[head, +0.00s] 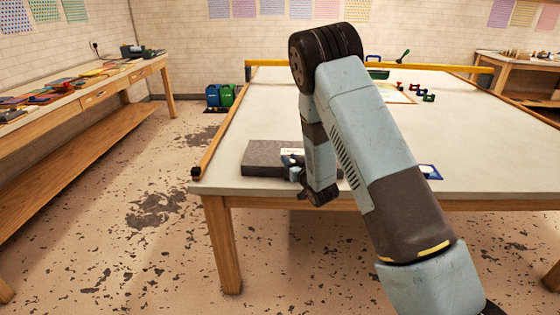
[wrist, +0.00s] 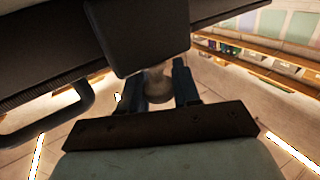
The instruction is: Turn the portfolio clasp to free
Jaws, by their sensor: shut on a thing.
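The portfolio (head: 262,155) is a flat dark grey-brown case lying at the near left edge of the table, with a pale label on top. In the wrist view its dark body (wrist: 50,55) fills the upper left, with a dark block (wrist: 140,30) over its edge. My gripper (head: 291,168) is at the portfolio's right front. In the wrist view my gripper (wrist: 163,80) has two dark fingers, one on each side of a rounded grey-brown clasp (wrist: 158,88), and is shut on it. The clasp's far part is hidden by the block, so its turn angle cannot be told.
A dark curved handle (wrist: 75,115) stands out from the portfolio's edge, left of my fingers. The table (head: 235,115) is largely clear behind the portfolio. A blue-edged card (head: 428,171) lies right of my arm. Small red and green items (head: 415,92) stand farther back.

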